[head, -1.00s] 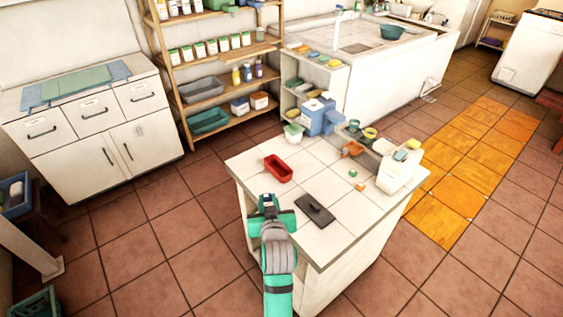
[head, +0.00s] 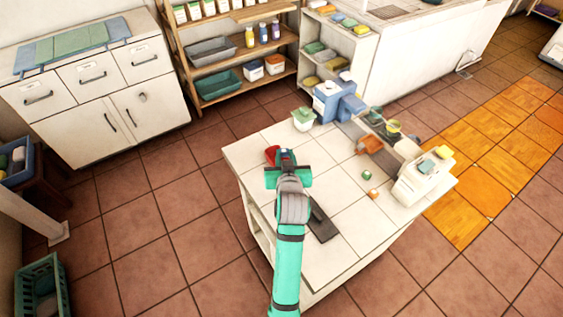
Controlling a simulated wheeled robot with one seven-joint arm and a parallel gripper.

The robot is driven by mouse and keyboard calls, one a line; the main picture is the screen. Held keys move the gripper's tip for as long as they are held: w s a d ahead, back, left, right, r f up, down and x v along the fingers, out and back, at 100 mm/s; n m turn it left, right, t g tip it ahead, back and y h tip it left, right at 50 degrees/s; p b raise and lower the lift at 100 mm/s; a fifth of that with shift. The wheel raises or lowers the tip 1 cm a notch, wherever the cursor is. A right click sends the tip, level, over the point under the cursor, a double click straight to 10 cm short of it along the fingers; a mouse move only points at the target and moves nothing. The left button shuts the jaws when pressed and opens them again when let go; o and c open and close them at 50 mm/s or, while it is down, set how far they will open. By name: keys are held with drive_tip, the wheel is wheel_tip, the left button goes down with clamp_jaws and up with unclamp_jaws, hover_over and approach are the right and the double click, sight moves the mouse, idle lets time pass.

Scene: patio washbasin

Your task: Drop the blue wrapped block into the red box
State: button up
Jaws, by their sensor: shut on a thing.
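The red box (head: 270,154) is on the white tiled counter, near its far left part. My gripper and arm hide most of it, so only its left part shows. My gripper (head: 287,165) is shut on the blue wrapped block (head: 285,154), of which a small dark blue bit shows at the fingertips. In the picture the block overlaps the red box's right side. I cannot tell its height above the box or whether it is over the opening.
A dark flat board (head: 320,222) lies on the counter (head: 342,240) right of my arm. A white pot (head: 303,118), a blue container (head: 331,102) and a white tub (head: 418,182) stand along the far and right sides. Small items lie between them.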

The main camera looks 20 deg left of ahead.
drive_tip(key=shift+f, duration=2.05)
drive_tip(key=o, duration=1.1)
drive_tip(key=shift+c, duration=0.2)
drive_tip(key=v, duration=1.1)
